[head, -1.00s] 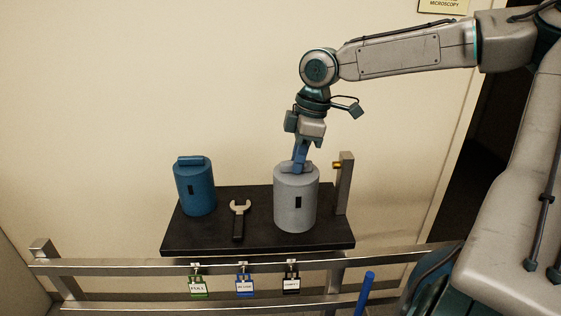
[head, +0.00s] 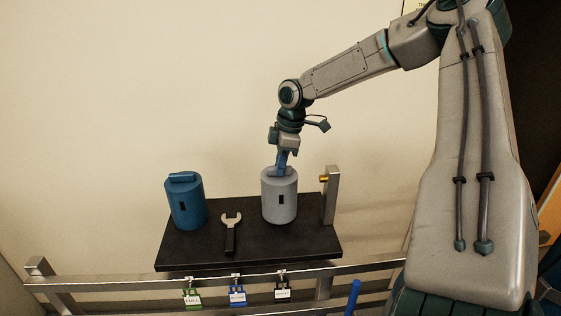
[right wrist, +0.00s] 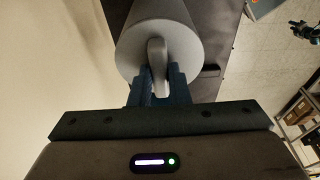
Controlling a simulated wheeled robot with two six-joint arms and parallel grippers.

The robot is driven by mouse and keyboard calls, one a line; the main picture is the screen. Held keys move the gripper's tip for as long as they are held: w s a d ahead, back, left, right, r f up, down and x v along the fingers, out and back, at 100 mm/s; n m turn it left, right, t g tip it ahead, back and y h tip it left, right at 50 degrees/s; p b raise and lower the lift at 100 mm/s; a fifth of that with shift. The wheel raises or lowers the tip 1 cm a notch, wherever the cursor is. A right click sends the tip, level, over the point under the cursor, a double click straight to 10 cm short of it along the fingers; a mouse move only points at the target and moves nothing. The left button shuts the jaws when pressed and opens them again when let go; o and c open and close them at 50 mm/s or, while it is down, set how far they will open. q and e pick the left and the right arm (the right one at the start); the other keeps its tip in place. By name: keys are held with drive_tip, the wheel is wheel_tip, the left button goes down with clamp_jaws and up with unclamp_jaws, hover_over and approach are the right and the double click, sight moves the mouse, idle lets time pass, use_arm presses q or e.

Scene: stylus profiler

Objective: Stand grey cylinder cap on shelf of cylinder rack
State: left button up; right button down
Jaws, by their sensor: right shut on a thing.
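The grey cylinder cap (head: 278,200) is upright over the dark shelf (head: 285,252), near the post on the right. I cannot tell whether its base touches the shelf. My right gripper (head: 281,169) points down and is shut on the raised grip on top of the cap. In the right wrist view the cap (right wrist: 180,42) shows from above, with its grip between the two fingers of my right gripper (right wrist: 158,80). The rack (head: 365,269) has metal rails along the front of the shelf. My left gripper is not in view.
A blue cap (head: 186,205) stands on the shelf's left. A wrench (head: 231,232) lies between the two caps. A metal post (head: 331,195) with a brass knob rises at the right. Tagged padlocks (head: 237,296) hang from the front rail. The shelf's front right is clear.

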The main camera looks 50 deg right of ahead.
drive_tip(key=shift+w+f, duration=0.1)
drive_tip(key=shift+f, duration=0.25)
drive_tip(key=c, duration=1.4)
unclamp_jaws()
drive_tip(key=shift+f, duration=0.1)
drive_tip(key=shift+o, duration=0.2)
drive_tip(key=b+v, duration=0.3)
drive_tip(key=v, duration=0.9)
